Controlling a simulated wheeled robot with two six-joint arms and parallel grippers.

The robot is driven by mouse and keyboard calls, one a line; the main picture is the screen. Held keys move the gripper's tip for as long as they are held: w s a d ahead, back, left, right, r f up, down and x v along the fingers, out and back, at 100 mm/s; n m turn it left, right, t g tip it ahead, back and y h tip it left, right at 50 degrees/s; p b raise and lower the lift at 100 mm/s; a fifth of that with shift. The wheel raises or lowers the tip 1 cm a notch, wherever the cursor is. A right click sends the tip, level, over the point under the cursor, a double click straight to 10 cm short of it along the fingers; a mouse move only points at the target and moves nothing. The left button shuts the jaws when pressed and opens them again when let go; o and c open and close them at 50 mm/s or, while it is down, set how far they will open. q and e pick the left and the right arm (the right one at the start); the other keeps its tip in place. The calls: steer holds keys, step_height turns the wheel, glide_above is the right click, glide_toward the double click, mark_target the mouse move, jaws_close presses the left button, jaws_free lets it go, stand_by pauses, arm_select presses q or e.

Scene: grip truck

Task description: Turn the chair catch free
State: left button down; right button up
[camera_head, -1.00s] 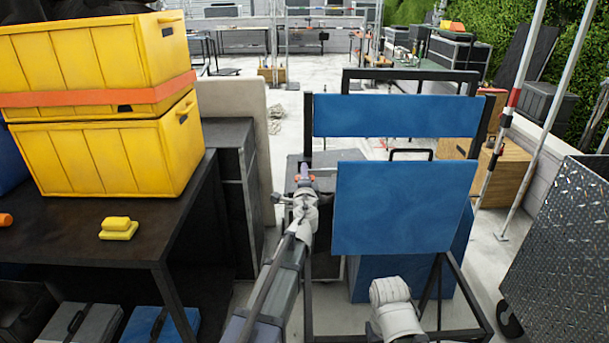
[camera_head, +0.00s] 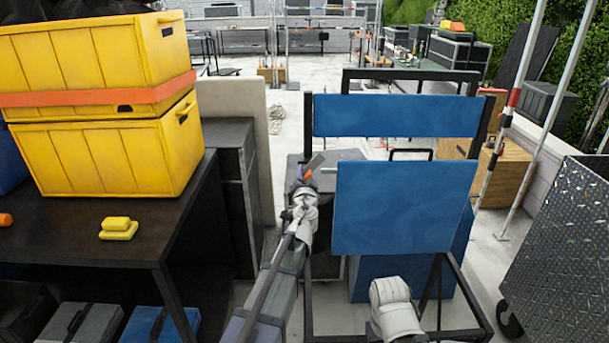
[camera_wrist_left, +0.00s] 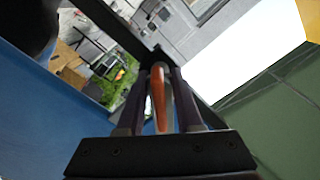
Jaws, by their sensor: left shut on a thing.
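The chair has a black frame with a blue back (camera_head: 395,116) and a blue seat panel (camera_head: 405,205). The catch, a slim orange lever (camera_wrist_left: 158,97), sits between the two dark fingers of my left gripper (camera_wrist_left: 160,95) in the left wrist view. The left gripper is shut on it. In the head view the left gripper (camera_head: 305,171) is at the chair's left frame post, beside the seat's upper left corner, with orange showing at its fingers. The catch's mount is mostly hidden. Part of my right arm shows low in front of the seat; its gripper is not visible.
Stacked yellow crates (camera_head: 100,150) and a small yellow block (camera_head: 118,229) are on a dark table (camera_head: 60,240) at left. A metal-plate cart (camera_head: 560,240) and poles stand at right. Grey floor shows behind the chair.

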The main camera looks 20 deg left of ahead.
arm_select(q)
steer(key=n, duration=0.4)
steer(key=shift+n, duration=2.1)
steer(key=c, duration=0.9)
jaws_free()
steer(key=v, duration=0.8)
